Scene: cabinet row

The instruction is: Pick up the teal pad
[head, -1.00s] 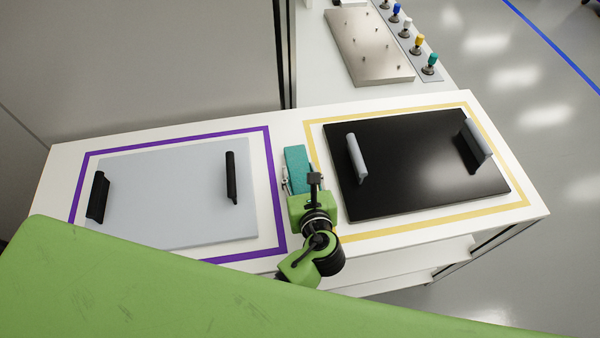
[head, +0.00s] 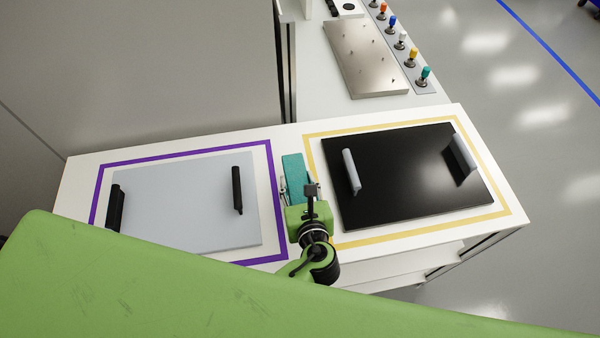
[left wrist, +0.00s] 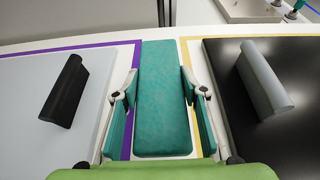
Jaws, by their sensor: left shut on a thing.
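The teal pad (head: 293,168) is a long flat block between the two lidded areas of the white bench. My left gripper (head: 298,186) reaches over its near part, with a finger on each side. I cannot tell whether the pad is clear of the bench top. My right gripper is not in view.
A grey panel (head: 195,205) with black handles lies left inside a purple outline. A black panel (head: 415,178) with grey handles lies right inside a yellow outline. Behind are a metal plate (head: 365,58) and several coloured knobs. A tall grey cabinet (head: 150,70) stands at back left.

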